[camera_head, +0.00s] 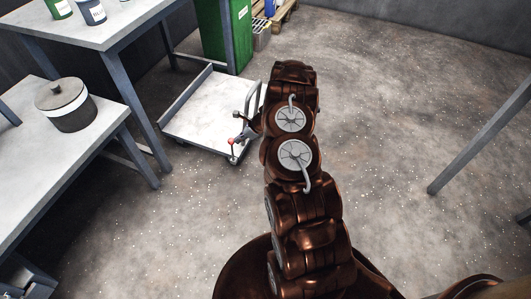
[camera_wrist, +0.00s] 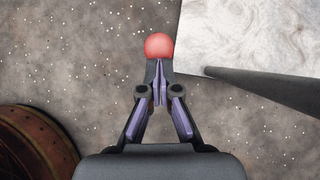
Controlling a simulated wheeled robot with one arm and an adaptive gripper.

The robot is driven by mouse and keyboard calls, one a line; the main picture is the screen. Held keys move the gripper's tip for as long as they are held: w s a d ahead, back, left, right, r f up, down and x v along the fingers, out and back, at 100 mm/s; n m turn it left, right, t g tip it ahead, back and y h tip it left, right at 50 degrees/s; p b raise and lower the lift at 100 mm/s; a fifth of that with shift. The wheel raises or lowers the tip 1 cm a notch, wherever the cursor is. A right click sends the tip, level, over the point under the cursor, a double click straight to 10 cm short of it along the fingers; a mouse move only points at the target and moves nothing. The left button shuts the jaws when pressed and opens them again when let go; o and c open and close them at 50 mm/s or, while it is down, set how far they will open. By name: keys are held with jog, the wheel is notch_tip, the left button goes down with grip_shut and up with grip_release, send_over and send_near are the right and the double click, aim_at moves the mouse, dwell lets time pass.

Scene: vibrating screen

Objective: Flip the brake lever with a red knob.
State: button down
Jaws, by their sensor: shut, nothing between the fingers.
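The red knob (camera_head: 231,141) of the brake lever shows at the near right corner of a flat cart (camera_head: 205,112) in the head view, just left of my arm. In the wrist view the red knob (camera_wrist: 158,46) sits straight beyond my fingertips. My gripper (camera_wrist: 158,75) is shut and empty, its tips very close to the knob or touching it; I cannot tell which. The lever's shaft is hidden behind the fingers. In the head view my gripper (camera_head: 243,135) is small and partly hidden by the arm.
A table with a lidded pot (camera_head: 66,105) stands at the left, and another table (camera_head: 95,32) with cups is behind it. A green bin (camera_head: 222,35) stands behind the cart. The cart's grey handle bar (camera_wrist: 250,82) crosses the right of the wrist view.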

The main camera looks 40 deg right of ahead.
jog(key=shift+w+a+r, duration=0.1)
jog(key=shift+w+a, duration=0.15)
jog(key=shift+w, duration=0.1)
dwell(0.3)
jog(key=d+f+p+v, duration=0.1)
jog(key=p+v, duration=0.2)
jog(key=v, duration=1)
jog(key=shift+s, duration=0.4)
